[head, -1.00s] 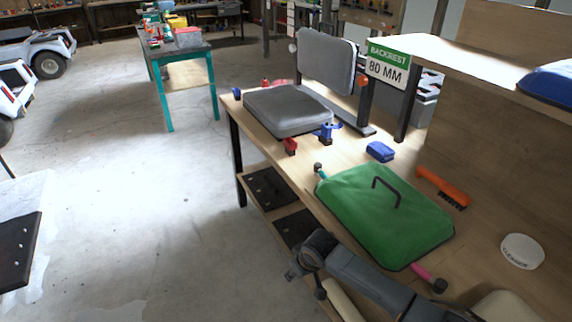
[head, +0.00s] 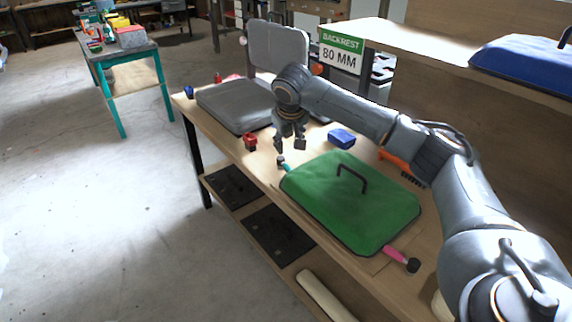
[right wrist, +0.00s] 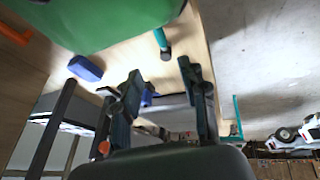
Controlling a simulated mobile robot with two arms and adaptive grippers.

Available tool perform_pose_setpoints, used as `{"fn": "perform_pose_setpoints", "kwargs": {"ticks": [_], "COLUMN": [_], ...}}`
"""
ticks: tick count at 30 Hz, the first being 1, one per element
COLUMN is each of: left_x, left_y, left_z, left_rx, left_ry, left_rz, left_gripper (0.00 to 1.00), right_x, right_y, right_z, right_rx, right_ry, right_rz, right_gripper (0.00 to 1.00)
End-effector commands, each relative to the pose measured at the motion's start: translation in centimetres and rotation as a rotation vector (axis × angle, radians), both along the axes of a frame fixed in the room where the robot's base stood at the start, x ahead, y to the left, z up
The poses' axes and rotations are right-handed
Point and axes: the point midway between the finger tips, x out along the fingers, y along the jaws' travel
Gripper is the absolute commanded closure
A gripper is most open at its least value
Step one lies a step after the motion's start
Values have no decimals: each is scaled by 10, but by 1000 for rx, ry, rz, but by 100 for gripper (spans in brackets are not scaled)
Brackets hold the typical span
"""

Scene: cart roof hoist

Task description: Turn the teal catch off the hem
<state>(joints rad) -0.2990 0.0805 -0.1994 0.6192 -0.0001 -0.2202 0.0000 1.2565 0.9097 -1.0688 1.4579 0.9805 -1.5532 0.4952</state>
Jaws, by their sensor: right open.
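The green padded cover (head: 350,200) with a black handle lies flat on the wooden bench. The teal catch (head: 287,168) with a dark knob sticks out from its far left corner, and a pink catch (head: 396,255) sticks out from the near right corner. My right gripper (head: 289,149) points down just beyond the teal catch, open and empty. In the right wrist view the teal catch (right wrist: 160,39) lies ahead of the open fingers (right wrist: 160,74), roughly in line with the gap between them and apart from both. My left gripper is not in view.
A grey seat pad (head: 232,104), a red clamp (head: 250,141) and a blue block (head: 341,138) are near my right gripper. An orange brush (head: 394,160) lies behind the cover. A shelf with a sign (head: 341,50) stands at the back.

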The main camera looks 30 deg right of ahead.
Motion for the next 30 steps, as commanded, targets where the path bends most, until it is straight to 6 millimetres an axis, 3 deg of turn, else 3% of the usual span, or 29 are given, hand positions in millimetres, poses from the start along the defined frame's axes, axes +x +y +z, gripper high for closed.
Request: {"fn": "perform_pose_setpoints", "kwargs": {"ticks": [5,18,24,30], "left_x": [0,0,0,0], "left_y": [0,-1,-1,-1], "left_z": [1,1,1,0], "left_rx": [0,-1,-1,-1], "left_ry": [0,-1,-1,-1], "left_rz": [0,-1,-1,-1], "left_gripper": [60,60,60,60], "right_x": [7,40,48,50], "right_y": [-4,-23,-27,-28], "right_z": [-21,-101,-120,-124], "right_rx": [1,0,1,0], "right_ry": [4,2,1,-1], "right_rz": [-2,1,1,2], "right_gripper": [57,57,57,57]}}
